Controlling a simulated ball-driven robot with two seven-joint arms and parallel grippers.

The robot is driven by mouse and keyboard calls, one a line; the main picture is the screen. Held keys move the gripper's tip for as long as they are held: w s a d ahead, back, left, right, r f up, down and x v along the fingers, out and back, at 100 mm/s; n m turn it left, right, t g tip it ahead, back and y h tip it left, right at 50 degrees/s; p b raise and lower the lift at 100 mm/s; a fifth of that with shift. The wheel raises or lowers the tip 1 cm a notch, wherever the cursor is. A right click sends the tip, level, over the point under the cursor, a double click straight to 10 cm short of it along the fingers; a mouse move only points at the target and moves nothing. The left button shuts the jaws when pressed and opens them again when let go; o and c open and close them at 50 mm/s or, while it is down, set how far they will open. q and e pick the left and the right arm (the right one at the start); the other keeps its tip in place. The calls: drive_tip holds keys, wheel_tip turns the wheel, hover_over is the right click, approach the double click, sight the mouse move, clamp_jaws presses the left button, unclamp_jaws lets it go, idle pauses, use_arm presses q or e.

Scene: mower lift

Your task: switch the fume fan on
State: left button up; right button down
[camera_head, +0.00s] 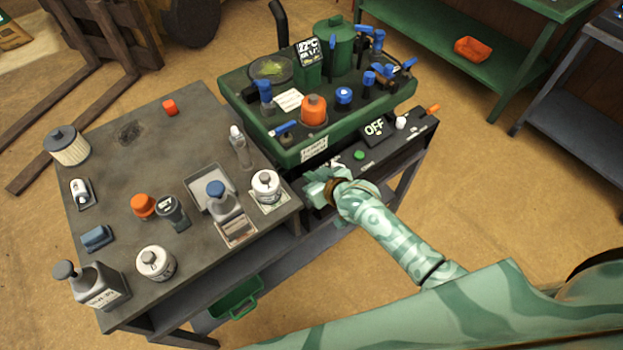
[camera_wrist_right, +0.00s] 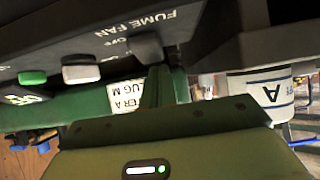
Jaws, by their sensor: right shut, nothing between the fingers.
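The control panel (camera_head: 385,145) runs along the front of the green machine (camera_head: 300,150), with a display (camera_head: 374,128) reading OFF. In the right wrist view, upside-down lettering reads FUME FAN above a dark grey switch (camera_wrist_right: 145,46), with a small OFF mark beside it. My right gripper (camera_head: 320,188) is at the left end of the panel, shut and empty. In the right wrist view, its fingers (camera_wrist_right: 166,88) are close to the switch; I cannot tell whether they touch it. In the head view the gripper hides the switch. My left gripper is not in view.
A green button (camera_head: 359,155), a white knob (camera_head: 401,123) and an orange lever (camera_head: 433,108) are along the panel. A white jar (camera_head: 266,186) stands left of my right gripper on the grey table (camera_head: 115,185), among several bottles. Open floor lies in front of the panel.

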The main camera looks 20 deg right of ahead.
idle(0.3)
drive_tip(key=shift+w+a+g+p, duration=0.1)
drive_tip(key=shift+w+g+p, duration=0.2)
drive_tip(key=shift+p, duration=0.55)
drive_tip(key=shift+s+f, duration=0.1)
drive_tip(key=shift+f, duration=0.3)
drive_tip(key=shift+s, duration=0.15)
drive_tip(key=shift+s+d+r+p, duration=0.1)
drive_tip(key=shift+s+d+p, duration=0.1)
drive_tip(key=shift+s+p, duration=0.2)
drive_tip(key=shift+s+d, duration=0.1)
drive_tip(key=shift+s, duration=0.1)
